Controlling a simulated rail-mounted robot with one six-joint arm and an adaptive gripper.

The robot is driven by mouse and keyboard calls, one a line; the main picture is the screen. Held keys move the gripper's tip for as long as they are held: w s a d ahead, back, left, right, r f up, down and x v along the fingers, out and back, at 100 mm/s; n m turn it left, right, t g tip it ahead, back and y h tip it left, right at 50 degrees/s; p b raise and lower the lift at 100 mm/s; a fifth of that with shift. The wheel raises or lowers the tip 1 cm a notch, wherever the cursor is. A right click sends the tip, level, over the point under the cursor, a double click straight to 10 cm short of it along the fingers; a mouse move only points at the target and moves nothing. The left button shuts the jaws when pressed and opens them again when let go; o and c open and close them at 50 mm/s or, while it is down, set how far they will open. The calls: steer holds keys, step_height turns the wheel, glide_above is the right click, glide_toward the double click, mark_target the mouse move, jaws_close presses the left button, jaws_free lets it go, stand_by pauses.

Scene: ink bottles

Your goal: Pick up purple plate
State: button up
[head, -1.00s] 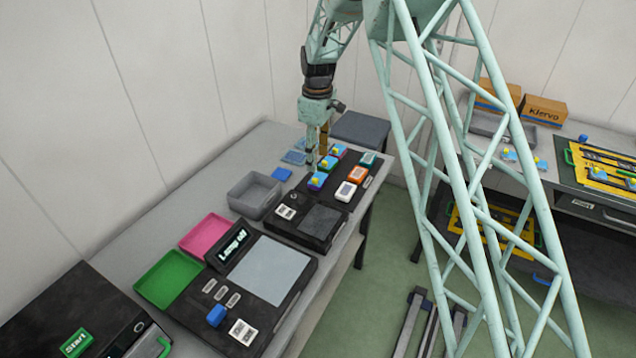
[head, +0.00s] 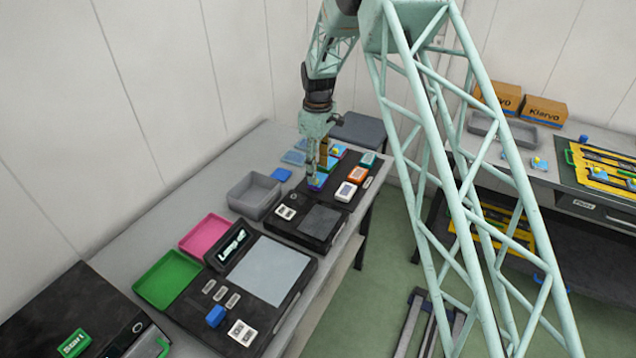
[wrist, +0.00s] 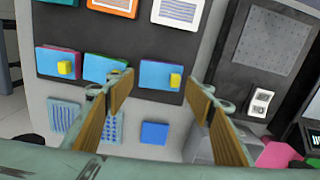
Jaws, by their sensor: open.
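Three blue-topped pieces with yellow knobs stand in a row on the black panel. The nearest in the head view (head: 318,181) shows a purple-blue edge; in the wrist view it is the right-hand piece (wrist: 156,74). The one at the left of the wrist view (wrist: 57,63) has a magenta edge, and the middle one (wrist: 104,67) a green edge. I cannot tell for certain which is the purple plate. My gripper (wrist: 158,86) is open and empty, its fingertips appearing either side of the right-hand piece; in the head view my gripper (head: 323,168) hides part of the row.
Orange, white and teal-edged pieces (head: 357,174) stand beside the row. A grey bin (head: 254,195), pink tray (head: 206,234) and green tray (head: 168,278) lie toward the near left. Flat blue pieces (head: 281,174) lie on the table behind the panel.

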mark_target(318, 175)
steer(key=shift+f+b, duration=0.3)
steer(key=shift+f, duration=1.65)
steer(key=c, duration=0.5)
steer(key=shift+r, duration=0.15)
steer(key=shift+r+p, duration=0.35)
steer(key=shift+r, duration=1.35)
steer(key=s, duration=0.5)
steer(key=s+r, duration=0.1)
steer(key=s, duration=1)
steer(key=shift+d+r+p, duration=0.15)
steer(key=shift+d+p, duration=0.25)
